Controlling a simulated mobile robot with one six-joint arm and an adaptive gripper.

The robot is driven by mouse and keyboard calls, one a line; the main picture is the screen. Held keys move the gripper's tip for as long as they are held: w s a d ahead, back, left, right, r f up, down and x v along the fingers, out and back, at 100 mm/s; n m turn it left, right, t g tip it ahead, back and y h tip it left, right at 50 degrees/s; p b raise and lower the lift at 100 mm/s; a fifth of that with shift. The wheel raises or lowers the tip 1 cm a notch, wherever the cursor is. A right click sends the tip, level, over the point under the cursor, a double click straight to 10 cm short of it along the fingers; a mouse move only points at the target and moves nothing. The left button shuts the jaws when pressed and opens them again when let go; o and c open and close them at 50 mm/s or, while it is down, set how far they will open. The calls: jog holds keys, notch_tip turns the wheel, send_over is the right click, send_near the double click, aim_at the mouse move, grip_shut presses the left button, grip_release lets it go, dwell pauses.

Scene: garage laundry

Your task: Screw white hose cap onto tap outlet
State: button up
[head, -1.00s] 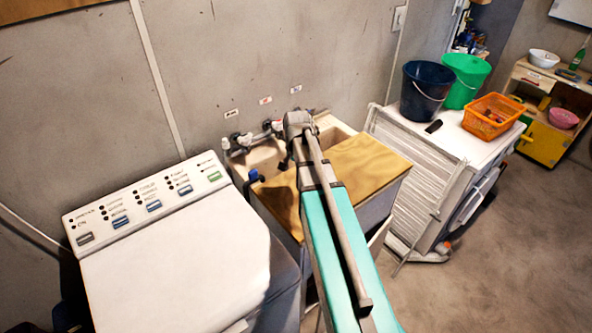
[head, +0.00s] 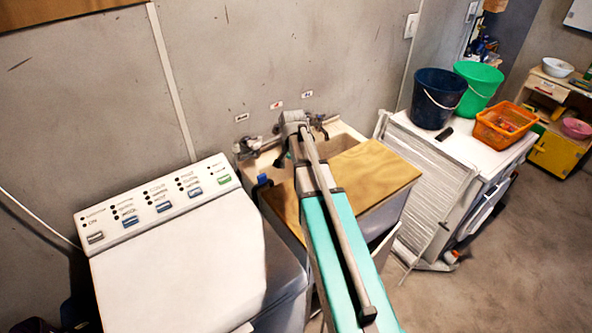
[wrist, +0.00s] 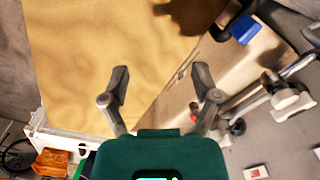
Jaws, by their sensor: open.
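My gripper (wrist: 161,83) is open and empty in the wrist view, its two fingers apart above the wooden board and the sink edge. In the head view my arm's end hides the fingers and the middle of the tap row. A wall tap (head: 250,145) shows left of my arm, and another tap (head: 320,124) shows to its right. In the wrist view a tap with a pale handle (wrist: 291,101) is right of my gripper, apart from it. I cannot make out the white hose cap or which outlet is meant.
The wooden board (head: 372,172) covers part of the sink (head: 342,134). A blue piece (head: 263,180) is at the sink's left edge. The washing machine (head: 175,255) stands left. A white cabinet (head: 475,150) on the right bears two buckets and an orange basket (head: 505,124).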

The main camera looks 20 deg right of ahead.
aim_at(235, 143)
jog(key=shift+w+a+r+p, duration=0.5)
jog(key=shift+w+a, duration=1.85)
jog(key=shift+w, duration=1.2)
jog(key=shift+w+a+r+p, duration=0.55)
jog(key=shift+w+a, duration=1.85)
jog(key=shift+w, duration=1.15)
jog(key=shift+w+a+r+p, duration=0.5)
jog(key=shift+w+a, duration=1.85)
jog(key=shift+w, duration=1.2)
jog(key=shift+o, duration=1.4)
jog(key=shift+n, duration=2.9)
jog(key=shift+n, duration=2.9)
